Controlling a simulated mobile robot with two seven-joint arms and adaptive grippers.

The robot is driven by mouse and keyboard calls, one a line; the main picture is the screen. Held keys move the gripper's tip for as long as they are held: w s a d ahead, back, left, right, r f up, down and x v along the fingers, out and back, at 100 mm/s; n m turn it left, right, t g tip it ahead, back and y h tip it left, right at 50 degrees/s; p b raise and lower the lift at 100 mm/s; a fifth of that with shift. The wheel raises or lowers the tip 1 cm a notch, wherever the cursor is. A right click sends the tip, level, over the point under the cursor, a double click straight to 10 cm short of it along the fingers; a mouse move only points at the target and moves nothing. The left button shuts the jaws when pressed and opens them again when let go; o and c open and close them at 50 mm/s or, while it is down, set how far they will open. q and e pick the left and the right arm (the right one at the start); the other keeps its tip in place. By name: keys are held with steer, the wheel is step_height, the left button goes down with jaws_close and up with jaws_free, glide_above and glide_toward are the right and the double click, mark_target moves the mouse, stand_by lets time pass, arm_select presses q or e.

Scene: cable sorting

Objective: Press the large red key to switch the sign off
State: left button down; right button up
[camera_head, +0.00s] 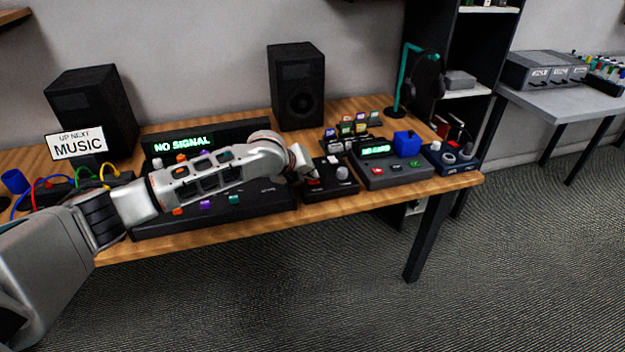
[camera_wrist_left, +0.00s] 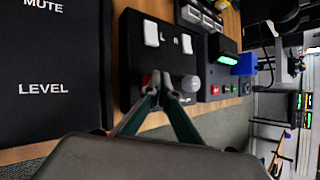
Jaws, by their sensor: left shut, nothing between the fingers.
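A small black control box (camera_head: 330,190) stands near the table's front edge, with light keys, a grey knob (camera_head: 342,173) and a red key (camera_head: 313,182). In the left wrist view the red key (camera_wrist_left: 146,79) shows only partly behind my fingertips. My left gripper (camera_wrist_left: 160,82) is shut and empty, its tips over the box between the red key and the knob. I cannot tell whether the tips touch the key. In the head view the left gripper (camera_head: 307,178) is small and partly hidden by its wrist. A white sign reading MUSIC (camera_head: 78,145) stands at the left. My right gripper is out of view.
A black mixer panel (camera_head: 260,205) with a lit NO SIGNAL display (camera_head: 183,144) lies under my left arm. A grey box (camera_head: 400,178) with a blue block (camera_head: 407,143) stands right of the control box. Speakers (camera_head: 297,86) stand behind. The table's front edge is close.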

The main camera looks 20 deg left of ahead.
mark_target(311, 181)
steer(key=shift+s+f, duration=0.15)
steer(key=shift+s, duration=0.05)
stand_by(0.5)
arm_select(q)
steer(key=shift+r+p, duration=0.5)
steer(key=shift+p, duration=0.05)
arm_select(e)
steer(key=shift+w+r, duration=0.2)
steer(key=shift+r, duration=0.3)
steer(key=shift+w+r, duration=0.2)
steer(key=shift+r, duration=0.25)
